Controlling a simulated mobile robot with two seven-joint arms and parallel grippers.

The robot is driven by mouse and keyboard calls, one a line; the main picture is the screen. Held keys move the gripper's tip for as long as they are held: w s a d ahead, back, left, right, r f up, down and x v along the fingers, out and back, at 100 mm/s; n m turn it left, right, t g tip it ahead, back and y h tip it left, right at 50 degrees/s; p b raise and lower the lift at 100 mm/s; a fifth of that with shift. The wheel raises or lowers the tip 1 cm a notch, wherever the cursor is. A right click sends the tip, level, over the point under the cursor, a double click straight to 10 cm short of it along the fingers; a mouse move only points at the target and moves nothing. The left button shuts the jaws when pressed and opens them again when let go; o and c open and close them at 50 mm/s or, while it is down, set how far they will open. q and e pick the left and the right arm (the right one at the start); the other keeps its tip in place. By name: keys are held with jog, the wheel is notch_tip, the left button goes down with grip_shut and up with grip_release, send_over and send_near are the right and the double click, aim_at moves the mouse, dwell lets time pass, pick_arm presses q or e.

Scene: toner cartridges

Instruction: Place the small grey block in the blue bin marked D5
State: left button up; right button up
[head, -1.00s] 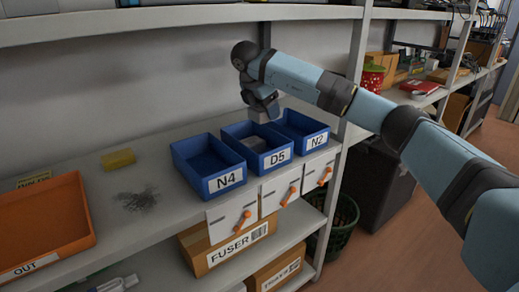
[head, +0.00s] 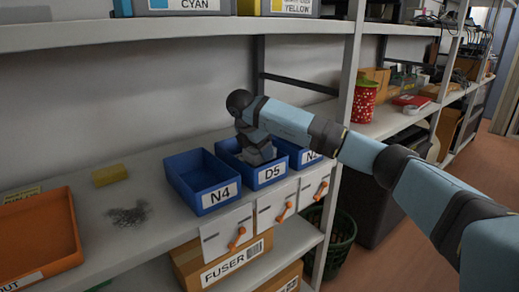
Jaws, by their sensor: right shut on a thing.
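The blue bin marked D5 (head: 270,174) stands on the shelf between the bins marked N4 and N2. My right gripper (head: 262,153) points down into the D5 bin, its lower part below the rim. It is shut on the small grey block (head: 264,157), which shows only in part under the fingers, inside the bin opening. I cannot tell whether the block touches the bin floor. My left gripper is not in view.
The empty N4 bin (head: 219,196) is on the left and the N2 bin (head: 311,155) on the right, partly behind my arm. A yellow block (head: 110,175), a dark scribbled patch (head: 127,216) and an orange tray (head: 40,240) lie further left. An upper shelf (head: 200,38) runs above.

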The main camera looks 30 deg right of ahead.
aim_at(252, 150)
jog(key=shift+f, duration=0.45)
jog(key=o, duration=0.9)
jog(key=shift+o, duration=0.2)
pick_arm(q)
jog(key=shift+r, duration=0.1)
pick_arm(e)
jog(key=shift+r, duration=0.3)
jog(key=p+v, duration=0.1)
jog(key=v, duration=0.2)
jog(key=p+v, duration=0.1)
jog(key=v, duration=0.1)
jog(key=p+v, duration=0.1)
jog(key=v, duration=0.2)
jog(key=shift+d+r, duration=0.15)
jog(key=shift+r, duration=0.3)
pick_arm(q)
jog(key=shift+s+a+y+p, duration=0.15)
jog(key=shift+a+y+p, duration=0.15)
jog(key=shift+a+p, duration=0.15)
pick_arm(e)
jog(key=v, duration=0.4)
